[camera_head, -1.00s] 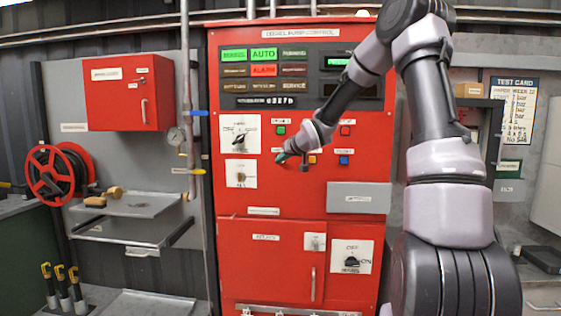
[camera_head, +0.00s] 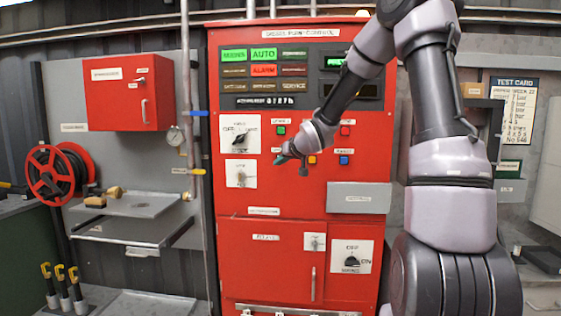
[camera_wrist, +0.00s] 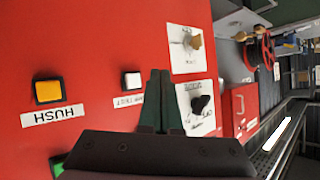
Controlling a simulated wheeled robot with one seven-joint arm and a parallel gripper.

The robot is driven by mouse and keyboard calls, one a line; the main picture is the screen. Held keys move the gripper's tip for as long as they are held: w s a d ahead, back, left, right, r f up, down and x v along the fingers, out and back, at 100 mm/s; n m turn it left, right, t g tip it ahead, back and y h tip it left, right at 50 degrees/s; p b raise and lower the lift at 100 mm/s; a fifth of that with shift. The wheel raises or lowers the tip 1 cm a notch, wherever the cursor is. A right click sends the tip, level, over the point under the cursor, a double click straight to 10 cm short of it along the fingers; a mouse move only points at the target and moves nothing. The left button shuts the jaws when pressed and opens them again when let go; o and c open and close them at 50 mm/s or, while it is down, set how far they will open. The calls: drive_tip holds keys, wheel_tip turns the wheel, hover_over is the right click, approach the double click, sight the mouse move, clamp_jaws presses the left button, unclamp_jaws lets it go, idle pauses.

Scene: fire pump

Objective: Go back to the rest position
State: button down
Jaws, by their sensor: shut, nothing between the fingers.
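My gripper (camera_head: 279,160) is in front of the red pump control panel (camera_head: 235,195), near the middle of its face. Its fingers are shut and empty, and in the wrist view the two dark green fingertips (camera_wrist: 160,78) lie side by side. In the head view the fingertips point left, towards the white plates with the rotary switches (camera_head: 239,139). My arm reaches in from the right and bends down to the panel. I cannot tell how far the fingertips stand from the panel face.
Several buttons sit around the gripper, among them a yellow one (camera_wrist: 47,91) labelled HUSH and a blue one (camera_head: 344,160). A grey box (camera_head: 358,197) is at lower right on the panel. A vertical pipe (camera_head: 188,100) and a red hose reel (camera_head: 48,172) are at left.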

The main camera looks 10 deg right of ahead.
drive_tip(key=shift+s+a, duration=0.1)
drive_tip(key=shift+s, duration=0.1)
drive_tip(key=s+d+r+m+g, duration=0.1)
drive_tip(key=s+d+r, duration=0.1)
drive_tip(key=s, duration=1)
drive_tip(key=s+d+r+m+g+h, duration=0.1)
drive_tip(key=s+r, duration=0.3)
drive_tip(key=s, duration=0.9)
drive_tip(key=s+d+r+m+g+h, duration=0.1)
drive_tip(key=s+d+r+m+g, duration=0.1)
drive_tip(key=s, duration=1.1)
drive_tip(key=shift+d+r+m+g, duration=0.35)
drive_tip(key=shift+r+m, duration=0.25)
drive_tip(key=shift+m, duration=0.1)
